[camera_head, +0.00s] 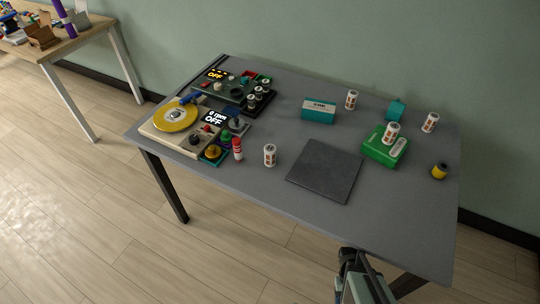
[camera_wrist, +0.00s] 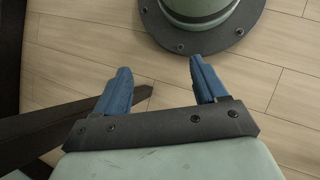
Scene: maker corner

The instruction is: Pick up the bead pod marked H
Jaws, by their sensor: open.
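Several white pods with orange-brown marks are on the grey table (camera_head: 235,180). One pod (camera_head: 351,100) stands at the back, another (camera_head: 430,122) at the back right, and one (camera_head: 391,133) stands on or right against a green box (camera_head: 378,151). A further pod (camera_head: 270,155) stands left of a dark square mat (camera_head: 325,168). Their letters are too small to read, so I cannot tell which is H. My gripper (camera_wrist: 160,66) is open and empty in the wrist view, with blue fingers over the floor. In the head view my arm is at the table's front edge, clear of all pods.
Control boxes with knobs and a yellow disc (camera_head: 176,115) fill the table's left side. A red-and-white cylinder (camera_head: 237,148) stands beside them. A teal box (camera_head: 318,112), a teal block (camera_head: 396,108) and a yellow-black cylinder (camera_head: 439,171) stand farther right. The front strip is clear.

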